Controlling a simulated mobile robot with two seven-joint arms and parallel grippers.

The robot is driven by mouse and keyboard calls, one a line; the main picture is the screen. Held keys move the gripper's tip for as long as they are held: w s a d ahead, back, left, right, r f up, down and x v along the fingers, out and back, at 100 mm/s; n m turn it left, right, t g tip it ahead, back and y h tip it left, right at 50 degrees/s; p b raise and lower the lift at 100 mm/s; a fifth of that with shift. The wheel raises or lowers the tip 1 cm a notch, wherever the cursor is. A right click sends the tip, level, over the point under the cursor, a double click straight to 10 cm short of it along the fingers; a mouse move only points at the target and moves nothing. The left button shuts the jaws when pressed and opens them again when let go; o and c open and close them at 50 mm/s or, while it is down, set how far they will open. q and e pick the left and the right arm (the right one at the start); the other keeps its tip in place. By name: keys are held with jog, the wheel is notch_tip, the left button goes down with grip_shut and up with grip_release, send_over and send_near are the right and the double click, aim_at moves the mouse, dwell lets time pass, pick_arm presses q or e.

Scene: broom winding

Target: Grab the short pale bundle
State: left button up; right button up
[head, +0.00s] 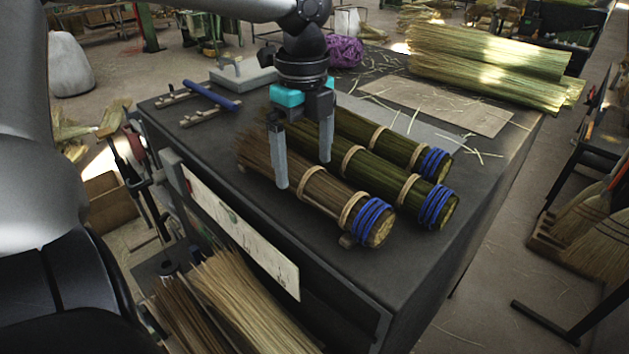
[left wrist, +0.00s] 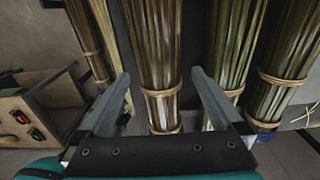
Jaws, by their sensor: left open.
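Three tied bundles lie side by side on the dark workbench, each with blue cord at its near end. The nearest is a paler, brownish bundle (head: 328,192) with tan bands; it also shows in the left wrist view (left wrist: 155,45). Beside it lie a green middle bundle (head: 381,177) and a green far bundle (head: 401,150). My left gripper (head: 303,173) is open over the brownish bundle, pointing down. In the left wrist view its fingers (left wrist: 160,76) stand either side of that bundle, with gaps visible. Whether the fingertips reach below its top is unclear. My right gripper is out of view.
The workbench (head: 480,205) has a long pale straw stack (head: 490,65) at the back right and a thin board (head: 437,105). A purple twine heap (head: 345,52), a grey block (head: 243,75) and a blue-handled tool (head: 212,96) lie at the back left. Loose straw bundles (head: 240,300) stand below the front edge.

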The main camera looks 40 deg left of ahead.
pick_arm(q)
jog(key=shift+f, duration=1.7)
jog(key=shift+c, duration=0.2)
jog(key=c, duration=1.4)
jog(key=shift+r, duration=0.1)
